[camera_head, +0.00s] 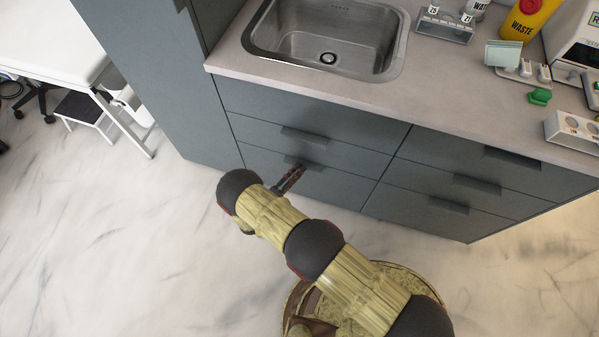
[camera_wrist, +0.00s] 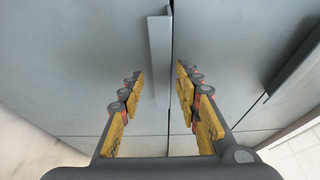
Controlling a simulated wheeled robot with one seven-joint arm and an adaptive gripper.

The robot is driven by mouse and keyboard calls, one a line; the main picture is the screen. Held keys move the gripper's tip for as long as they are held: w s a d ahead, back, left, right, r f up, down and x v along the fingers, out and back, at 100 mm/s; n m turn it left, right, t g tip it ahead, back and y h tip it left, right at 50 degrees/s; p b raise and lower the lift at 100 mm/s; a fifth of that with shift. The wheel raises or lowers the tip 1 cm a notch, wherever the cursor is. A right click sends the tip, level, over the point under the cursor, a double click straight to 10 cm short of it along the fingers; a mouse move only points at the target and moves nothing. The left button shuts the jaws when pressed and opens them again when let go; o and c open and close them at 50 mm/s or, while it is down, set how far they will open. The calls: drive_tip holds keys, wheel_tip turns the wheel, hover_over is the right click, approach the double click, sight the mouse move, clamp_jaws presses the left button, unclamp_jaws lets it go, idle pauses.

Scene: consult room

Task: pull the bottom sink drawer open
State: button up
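The bottom sink drawer (camera_head: 318,187) is a grey-green front, the lowest of the left column under the sink, and its front looks flush with the cabinet. Its grey lip handle (camera_head: 310,165) lies just below the seam with the drawer above. My gripper (camera_head: 296,170) reaches down to this handle, covering part of it. In the wrist view the handle (camera_wrist: 159,62) runs upright between the two open fingers (camera_wrist: 159,74). A gap shows on both sides of it, and contact cannot be seen.
The middle drawer's handle (camera_head: 304,136) is just above; it also shows at the right in the wrist view (camera_wrist: 294,66). Another drawer column (camera_head: 455,185) stands to the right. The sink (camera_head: 345,50) is in the counter above. Clear marble floor (camera_head: 130,255) lies in front.

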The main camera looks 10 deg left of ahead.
drive_tip(key=shift+w+d, duration=0.3)
drive_tip(key=shift+w, duration=0.2)
clamp_jaws()
drive_tip(key=shift+f, duration=0.15)
idle(0.4)
